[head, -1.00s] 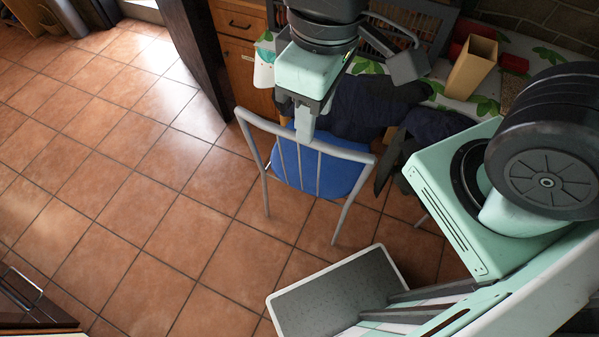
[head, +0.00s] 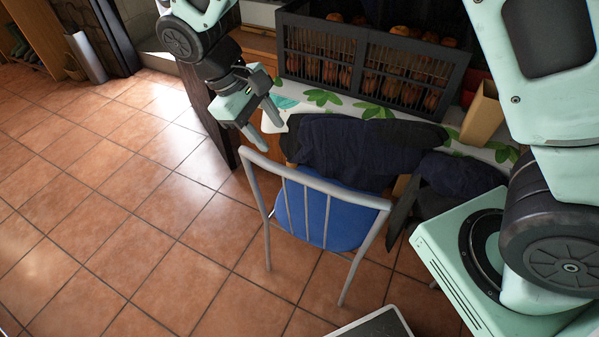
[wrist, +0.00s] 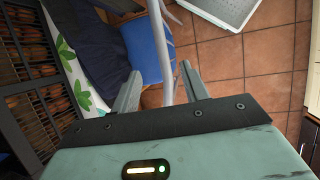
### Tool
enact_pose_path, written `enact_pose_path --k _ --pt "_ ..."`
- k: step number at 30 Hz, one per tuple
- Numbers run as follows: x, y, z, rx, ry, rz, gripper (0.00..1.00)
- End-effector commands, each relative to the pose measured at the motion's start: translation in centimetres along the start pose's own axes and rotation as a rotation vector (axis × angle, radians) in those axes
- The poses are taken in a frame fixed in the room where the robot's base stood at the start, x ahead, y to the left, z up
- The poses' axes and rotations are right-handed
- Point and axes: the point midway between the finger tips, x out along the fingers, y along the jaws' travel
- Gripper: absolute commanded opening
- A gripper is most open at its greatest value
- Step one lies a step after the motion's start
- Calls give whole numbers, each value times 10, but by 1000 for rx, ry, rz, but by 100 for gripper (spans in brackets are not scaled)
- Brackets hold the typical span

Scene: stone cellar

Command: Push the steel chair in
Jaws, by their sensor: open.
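The steel chair (head: 318,215) has a grey tube frame, a barred back and a blue seat. It stands upright on the tiles with its back towards me and its seat facing the table (head: 290,118). The seat's far edge lies close to dark cloth at the table; I cannot tell how far under it reaches. My gripper (head: 267,127) is open and empty, just beyond the top left corner of the chair back. In the wrist view, the chair's grey frame (wrist: 162,45) shows between the open fingers (wrist: 160,82), with the blue seat beside it. Contact is unclear.
Dark cloth (head: 360,150) covers part of the table. A black crate of onion-like produce (head: 375,60) and a tan box (head: 482,115) stand on it. A grey tray-like thing (head: 375,325) is at the bottom edge. Open tiled floor lies left.

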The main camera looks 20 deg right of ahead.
Motion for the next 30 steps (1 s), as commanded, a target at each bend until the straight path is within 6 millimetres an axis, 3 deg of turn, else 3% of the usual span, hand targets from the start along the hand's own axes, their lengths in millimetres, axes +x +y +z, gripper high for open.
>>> enact_pose_path --k 18,24,30 --pt "124 0 2 0 -4 -1 45" --pt "143 0 1 0 -1 0 45" --pt "147 0 0 0 2 -1 45"
